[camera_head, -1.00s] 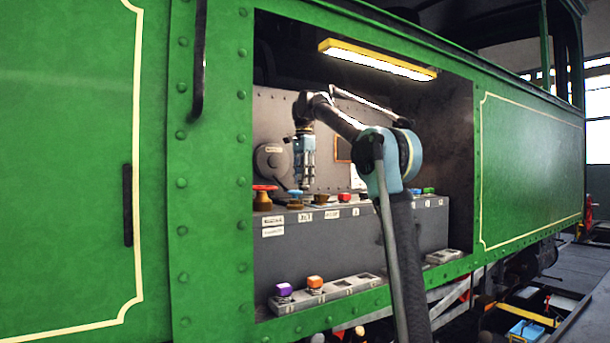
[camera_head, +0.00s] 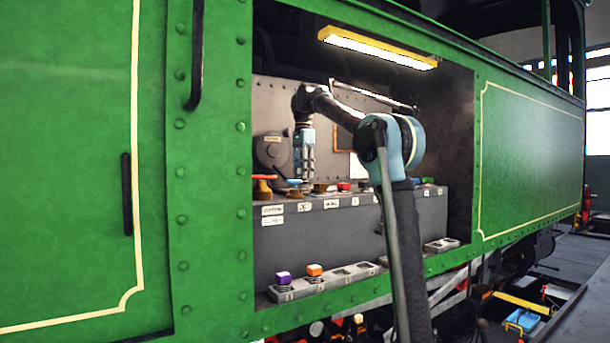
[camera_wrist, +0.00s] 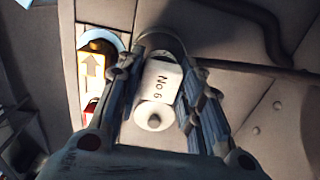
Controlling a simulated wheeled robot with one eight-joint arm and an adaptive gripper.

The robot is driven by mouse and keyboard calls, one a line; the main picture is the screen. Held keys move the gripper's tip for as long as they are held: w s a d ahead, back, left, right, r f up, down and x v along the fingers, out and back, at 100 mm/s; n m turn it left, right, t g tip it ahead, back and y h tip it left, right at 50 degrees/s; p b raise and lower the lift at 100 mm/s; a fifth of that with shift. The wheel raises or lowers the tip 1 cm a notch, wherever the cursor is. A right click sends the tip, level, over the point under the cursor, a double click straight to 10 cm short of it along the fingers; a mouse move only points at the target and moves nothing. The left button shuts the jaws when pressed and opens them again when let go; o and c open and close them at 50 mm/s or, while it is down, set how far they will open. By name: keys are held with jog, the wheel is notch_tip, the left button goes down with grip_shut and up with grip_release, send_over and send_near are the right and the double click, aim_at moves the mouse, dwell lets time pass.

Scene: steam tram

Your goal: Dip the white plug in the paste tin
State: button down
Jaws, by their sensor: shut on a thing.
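My gripper (camera_head: 304,178) hangs fingers-down above the grey ledge inside the green tram's opening. In the wrist view my gripper (camera_wrist: 160,95) has its two fingers on either side of a white piece marked "No 6" with a round white end, the white plug (camera_wrist: 153,115), and is shut on it. The plug cannot be made out in the head view. A dark round shape lies beyond the plug at the top of the wrist view. I cannot tell which thing is the paste tin.
The ledge (camera_head: 350,230) carries red, blue and brown topped fittings with labels. Below are a purple block (camera_head: 283,278) and an orange block (camera_head: 314,270) in a slotted grey strip. A yellow lamp (camera_head: 378,55) hangs above.

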jog(key=shift+f, duration=0.5)
dwell(1.6)
jog(key=shift+r, duration=3.5)
jog(key=shift+d, duration=0.1)
